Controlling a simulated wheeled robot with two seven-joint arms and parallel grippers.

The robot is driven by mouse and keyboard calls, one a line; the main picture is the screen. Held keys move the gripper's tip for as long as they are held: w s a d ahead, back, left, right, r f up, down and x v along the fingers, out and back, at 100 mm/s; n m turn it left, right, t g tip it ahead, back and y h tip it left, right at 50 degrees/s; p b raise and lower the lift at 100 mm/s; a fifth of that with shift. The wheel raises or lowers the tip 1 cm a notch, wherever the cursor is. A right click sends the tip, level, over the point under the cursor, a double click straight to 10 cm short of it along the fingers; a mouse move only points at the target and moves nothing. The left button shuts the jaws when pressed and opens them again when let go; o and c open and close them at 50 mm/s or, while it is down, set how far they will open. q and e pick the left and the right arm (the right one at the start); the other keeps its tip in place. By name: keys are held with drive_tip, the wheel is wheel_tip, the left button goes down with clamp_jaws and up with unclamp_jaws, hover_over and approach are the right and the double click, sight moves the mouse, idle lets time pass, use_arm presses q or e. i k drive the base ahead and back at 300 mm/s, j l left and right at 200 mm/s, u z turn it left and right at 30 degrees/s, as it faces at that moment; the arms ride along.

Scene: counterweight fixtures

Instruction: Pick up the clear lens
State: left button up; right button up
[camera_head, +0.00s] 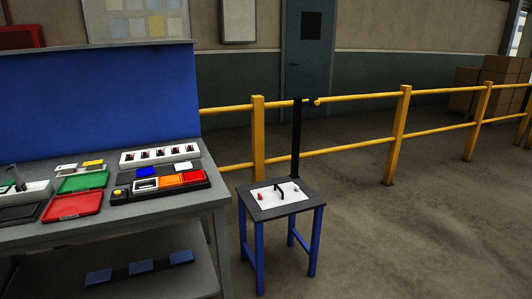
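No piece in the head view can be surely told as the clear lens. A small whitish piece (183,166) lies at the back right of a black fixture (121,197) on the grey workbench. It could be the clear lens, but it is too small to tell. Beside it on the same fixture are a blue piece (146,172), an orange piece (170,180), a red piece (193,177) and a white frame-like piece (145,185). Neither of my grippers is in view.
Behind the fixture lies a white slotted strip (160,153). Green (84,182) and red (73,206) trays are to its left. A blue-legged stand (270,214) with a black post (297,140) is right of the bench. Yellow railings (404,120) run behind; the right floor is open.

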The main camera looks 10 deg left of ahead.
sight(180, 166)
drive_tip(key=i+l+u, duration=0.25)
drive_tip(key=i, duration=0.3)
drive_tip(key=i+l+u, duration=0.25)
drive_tip(key=i, duration=0.25)
drive_tip(key=i+l+u, duration=0.1)
drive_tip(key=i+u, duration=0.15)
drive_tip(key=u, duration=0.25)
drive_tip(key=i+l+u, duration=0.2)
drive_tip(key=u, duration=0.25)
drive_tip(key=i+l+u, duration=0.25)
drive_tip(key=u, duration=0.25)
drive_tip(key=i+l+u, duration=0.1)
drive_tip(key=l+u, duration=0.25)
drive_tip(key=u, duration=0.15)
drive_tip(key=i+l+u, duration=0.2)
drive_tip(key=l+u, duration=0.2)
drive_tip(key=i+l+u, duration=0.1)
drive_tip(key=l+u, duration=0.65)
drive_tip(key=i+l, duration=0.05)
drive_tip(key=l, duration=0.1)
